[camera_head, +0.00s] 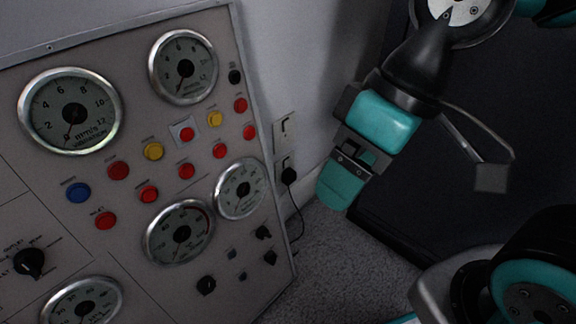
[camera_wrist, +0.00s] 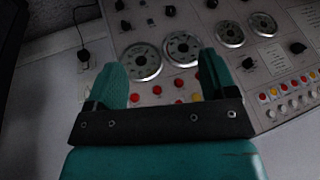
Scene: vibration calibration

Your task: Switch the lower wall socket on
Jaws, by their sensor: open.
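The lower wall socket (camera_head: 288,163) is on the pale wall just right of the panel, with a black plug (camera_head: 289,176) in it and a cord hanging down. The upper wall socket (camera_head: 285,130) is above it. The lower socket's switch is too small to read. My gripper (camera_head: 343,182) is open and empty, right of the sockets and apart from them, its teal fingers angled down. In the wrist view, which looks upside down, my gripper (camera_wrist: 161,62) has its fingers spread wide. The plug (camera_wrist: 83,55) shows left of the left finger there.
A grey panel (camera_head: 130,190) with gauges, knobs and coloured buttons stands left of the sockets. A dark cabinet-like surface (camera_head: 330,235) with a low edge is below and right of my gripper. Grey carpet (camera_head: 325,265) lies below. The space between gripper and sockets looks clear.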

